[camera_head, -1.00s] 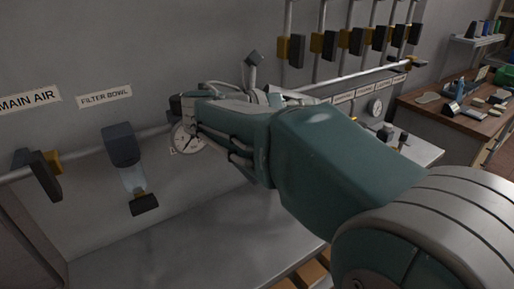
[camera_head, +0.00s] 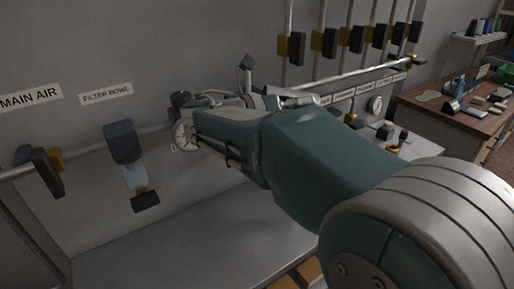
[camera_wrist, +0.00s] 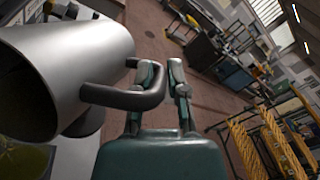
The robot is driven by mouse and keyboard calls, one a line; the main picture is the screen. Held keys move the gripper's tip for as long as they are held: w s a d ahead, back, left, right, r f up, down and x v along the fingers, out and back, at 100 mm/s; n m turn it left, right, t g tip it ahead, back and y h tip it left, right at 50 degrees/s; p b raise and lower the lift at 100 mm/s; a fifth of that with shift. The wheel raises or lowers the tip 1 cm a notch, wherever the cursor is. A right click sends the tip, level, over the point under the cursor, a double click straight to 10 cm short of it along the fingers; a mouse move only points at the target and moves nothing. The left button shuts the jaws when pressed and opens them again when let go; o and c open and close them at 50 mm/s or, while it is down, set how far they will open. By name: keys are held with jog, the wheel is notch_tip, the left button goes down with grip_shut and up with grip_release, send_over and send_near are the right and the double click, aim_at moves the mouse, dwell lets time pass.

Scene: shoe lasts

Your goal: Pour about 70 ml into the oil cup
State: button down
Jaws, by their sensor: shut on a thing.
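A smooth grey metal jug (camera_wrist: 65,70) fills the left of the wrist view, tilted in that picture, with a dark curved handle (camera_wrist: 125,97). My gripper (camera_wrist: 160,72) is shut on the handle, with its two fingers close around it. Below the jug, at the lower left edge, part of a dark green and yellow surface (camera_wrist: 25,160) shows; I cannot tell if it is the oil cup or its contents. No liquid stream shows.
The wall carries a filter bowl (camera_head: 123,142), a round dial (camera_head: 183,134) beside my gripper, a horizontal pipe and several valve handles. A grey bench top (camera_head: 170,240) lies below, clear in its visible part. A wooden bench (camera_head: 470,110) with small items stands at the right.

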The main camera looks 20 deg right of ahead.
jog(key=shift+s+d+r, duration=0.1)
jog(key=shift+d, duration=0.1)
jog(key=shift+s+d, duration=0.1)
jog(key=shift+d, duration=0.1)
jog(key=shift+d+p, duration=0.1)
jog(key=shift+p, duration=0.25)
jog(key=shift+r+h+p, duration=0.25)
jog(key=shift+h+p, duration=0.1)
jog(key=shift+h, duration=0.15)
dwell(0.8)
jog(key=shift+a+h, duration=0.25)
jog(key=shift+h, duration=0.05)
dwell(0.6)
